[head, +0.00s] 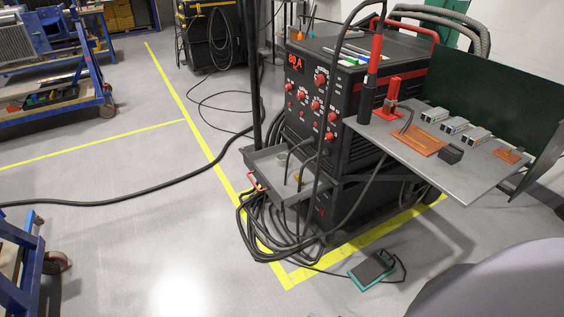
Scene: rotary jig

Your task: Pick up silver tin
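I cannot make out a silver tin in the head view. The nearest silvery things are small grey metal blocks (455,126) in a row on a flat grey worktop (461,186) at the right, and they look like box-shaped parts, not a tin. Neither my left nor my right gripper is in view.
A black welding machine (308,124) with red knobs stands beside the worktop. The worktop also holds a red clamp (389,103) and copper plates (419,140). Black cables (250,222) and a foot pedal (372,269) lie on the floor. Open floor (130,220) lies left.

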